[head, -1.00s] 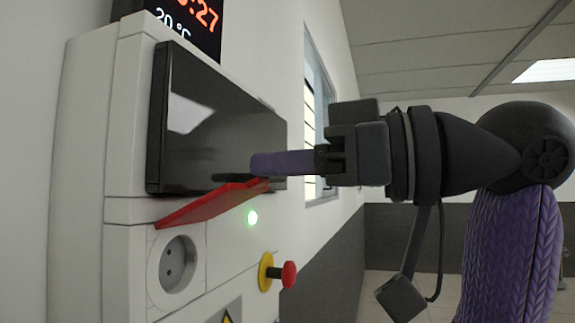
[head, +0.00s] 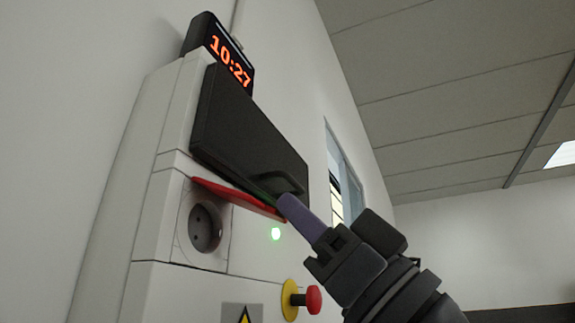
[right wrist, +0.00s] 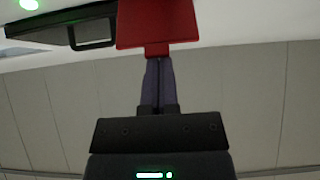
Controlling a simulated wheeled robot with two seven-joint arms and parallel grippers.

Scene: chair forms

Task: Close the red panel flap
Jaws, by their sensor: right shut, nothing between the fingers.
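The red panel flap (head: 240,199) sticks out from the white cabinet, just below the black panel, and shows as a thin slab. It also shows in the right wrist view (right wrist: 155,24), with a small tab on its edge. My right gripper (head: 284,202) is shut and empty. Its purple fingertips are at the flap's outer end, near the black handle. In the right wrist view the fingertips (right wrist: 158,62) meet the tab in the picture; I cannot tell whether they touch it. My left gripper is not in view.
A black panel (head: 240,130) with a handle (head: 277,182) is above the flap. Below are a socket (head: 205,228), a green light (head: 276,233) and a red knob (head: 313,299) on a yellow base. A clock (head: 226,55) is on top. The right side is open room.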

